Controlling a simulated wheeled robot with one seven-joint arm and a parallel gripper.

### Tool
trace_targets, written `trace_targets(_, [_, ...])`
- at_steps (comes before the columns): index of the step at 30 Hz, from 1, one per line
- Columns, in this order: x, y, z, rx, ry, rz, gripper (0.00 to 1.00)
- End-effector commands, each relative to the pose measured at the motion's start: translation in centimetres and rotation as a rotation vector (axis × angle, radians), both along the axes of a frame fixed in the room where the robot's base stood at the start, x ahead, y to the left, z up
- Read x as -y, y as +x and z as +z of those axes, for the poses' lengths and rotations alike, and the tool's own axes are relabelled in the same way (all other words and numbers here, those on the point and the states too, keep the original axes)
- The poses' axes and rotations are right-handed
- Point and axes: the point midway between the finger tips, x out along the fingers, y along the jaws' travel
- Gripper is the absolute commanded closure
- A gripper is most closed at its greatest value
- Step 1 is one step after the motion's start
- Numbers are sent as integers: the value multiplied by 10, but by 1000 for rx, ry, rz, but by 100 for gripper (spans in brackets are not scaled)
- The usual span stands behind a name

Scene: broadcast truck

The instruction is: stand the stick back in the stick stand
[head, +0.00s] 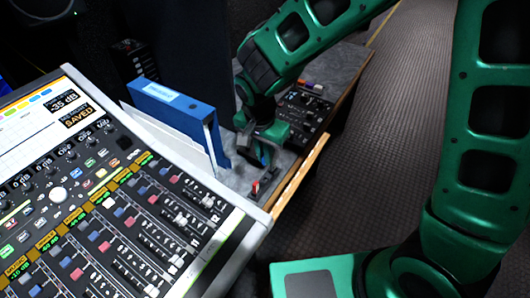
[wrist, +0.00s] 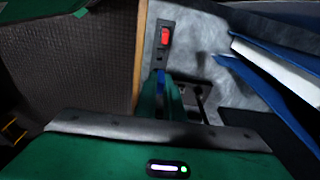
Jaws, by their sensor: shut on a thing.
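My gripper (head: 260,158) is low over the grey desk top, between the blue binder and the wooden edge. In the wrist view its green fingers (wrist: 168,90) are closed on a small blue stick (wrist: 160,79), mostly hidden by the fingers. Just beyond the fingertips, a narrow grey stand (wrist: 154,56) lies along the wooden edge with a red stick (wrist: 165,36) at it. The red stick also shows in the head view (head: 255,187), just in front of my gripper. I cannot tell whether the blue stick touches the stand.
A blue binder (head: 178,108) stands close left of my gripper, with white sheets beside it. A mixing console (head: 110,195) fills the left foreground. A black control panel (head: 303,112) lies behind my gripper. The wooden desk edge (head: 300,172) borders open floor on the right.

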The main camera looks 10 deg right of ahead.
Motion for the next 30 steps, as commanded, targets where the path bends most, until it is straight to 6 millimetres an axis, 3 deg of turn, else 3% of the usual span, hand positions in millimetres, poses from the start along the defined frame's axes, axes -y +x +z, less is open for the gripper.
trace_targets(18, [0, 0, -48, -2, -1, 0, 100])
trace_targets(30, [0, 0, -57, -1, 0, 0, 100])
